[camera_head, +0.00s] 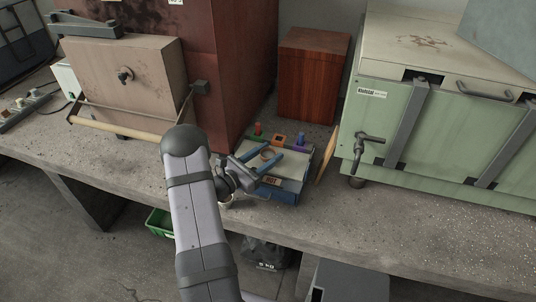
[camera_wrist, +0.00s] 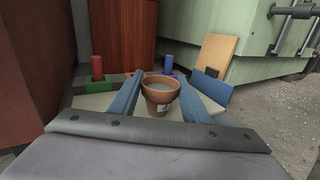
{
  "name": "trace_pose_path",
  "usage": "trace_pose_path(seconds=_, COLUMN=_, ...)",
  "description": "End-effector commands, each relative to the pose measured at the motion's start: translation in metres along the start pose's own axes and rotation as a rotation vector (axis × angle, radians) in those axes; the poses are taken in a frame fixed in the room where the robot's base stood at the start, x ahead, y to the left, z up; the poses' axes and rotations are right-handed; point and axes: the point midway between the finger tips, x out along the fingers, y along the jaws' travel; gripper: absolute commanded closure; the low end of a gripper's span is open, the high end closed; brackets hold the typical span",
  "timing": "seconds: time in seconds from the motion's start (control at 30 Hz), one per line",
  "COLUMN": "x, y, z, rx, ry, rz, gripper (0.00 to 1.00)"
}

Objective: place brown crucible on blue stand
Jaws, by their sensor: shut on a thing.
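A brown crucible (camera_wrist: 160,95), shaped like a small pot with a pale label, is upright between the two blue fingers of my gripper (camera_wrist: 161,88). The gripper is shut on it. In the head view the crucible (camera_head: 267,154) shows as a small brown ring between the fingers of my gripper (camera_head: 275,150), above a pale-topped box with a HOT label. A blue piece (camera_wrist: 210,87) also shows right of the crucible in the wrist view. The gap under the crucible is hard to judge.
A green block with a red peg (camera_head: 258,131) and an orange block (camera_head: 279,139) stand left of the blue stand. A wooden box (camera_head: 313,73) is behind. A red-brown cabinet (camera_head: 240,70) rises close on the left, and a green chest (camera_head: 440,120) on the right.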

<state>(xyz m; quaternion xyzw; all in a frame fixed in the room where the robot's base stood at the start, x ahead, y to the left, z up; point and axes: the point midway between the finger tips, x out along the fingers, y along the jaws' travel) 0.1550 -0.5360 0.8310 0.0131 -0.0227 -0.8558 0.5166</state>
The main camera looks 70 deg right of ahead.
Motion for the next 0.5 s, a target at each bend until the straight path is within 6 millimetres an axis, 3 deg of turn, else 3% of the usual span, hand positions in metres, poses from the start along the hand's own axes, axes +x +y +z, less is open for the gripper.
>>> trace_pose_path(seconds=0.17, x=0.0, y=-0.0002, z=-0.0044, rx=0.0, ry=0.0, rz=0.0, gripper=0.8)
trace_pose_path(seconds=0.2, x=0.0, y=-0.0002, z=-0.0033, rx=0.0, ry=0.0, rz=0.0, gripper=0.5)
trace_pose_path(seconds=0.27, x=0.0, y=-0.0002, z=-0.003, rx=0.0, ry=0.0, rz=0.0, gripper=0.39)
trace_pose_path(seconds=0.5, x=0.0, y=-0.0002, z=-0.0029, rx=0.0, ry=0.0, rz=0.0, gripper=0.39)
